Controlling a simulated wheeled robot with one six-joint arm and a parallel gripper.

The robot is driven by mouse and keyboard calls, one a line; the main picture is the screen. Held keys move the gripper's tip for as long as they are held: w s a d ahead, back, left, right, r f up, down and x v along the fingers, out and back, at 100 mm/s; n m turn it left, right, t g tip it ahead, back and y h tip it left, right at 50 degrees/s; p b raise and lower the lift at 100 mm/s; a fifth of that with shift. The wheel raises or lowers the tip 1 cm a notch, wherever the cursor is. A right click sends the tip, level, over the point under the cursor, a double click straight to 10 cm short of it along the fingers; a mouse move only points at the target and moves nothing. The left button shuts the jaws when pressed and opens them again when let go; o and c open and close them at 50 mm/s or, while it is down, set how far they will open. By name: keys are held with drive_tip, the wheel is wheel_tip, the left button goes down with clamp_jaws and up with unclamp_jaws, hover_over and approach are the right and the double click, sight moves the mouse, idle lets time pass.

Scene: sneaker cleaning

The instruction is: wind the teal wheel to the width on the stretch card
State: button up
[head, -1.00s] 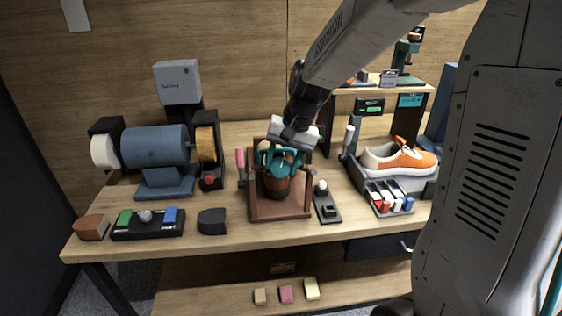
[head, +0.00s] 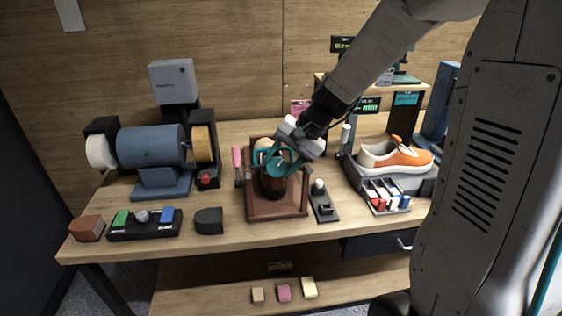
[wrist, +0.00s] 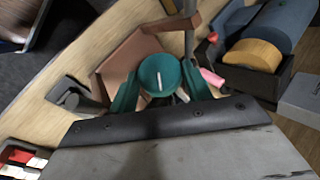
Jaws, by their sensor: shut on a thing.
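The teal wheel (head: 277,163) sits on top of the brown stretcher (head: 277,206), a wooden frame in the middle of the bench. My gripper (head: 281,160) comes down on it from the upper right and is shut on the wheel. In the wrist view the round teal wheel (wrist: 160,77) with a white pointer line lies between my teal fingers (wrist: 163,88). A pink card (head: 300,107) shows behind my wrist; it may be the stretch card, but its writing is too small to read.
A blue bench grinder (head: 153,148) with a tan wheel stands to the left. An orange and white sneaker (head: 397,157) rests on a grey stand at the right. A pink-handled tool (head: 237,166) and a small black switch block (head: 323,205) flank the frame closely. Small green displays are behind.

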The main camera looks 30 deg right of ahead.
drive_tip(key=o, duration=0.9)
drive_tip(key=shift+o, duration=0.2)
drive_tip(key=shift+a, duration=0.1)
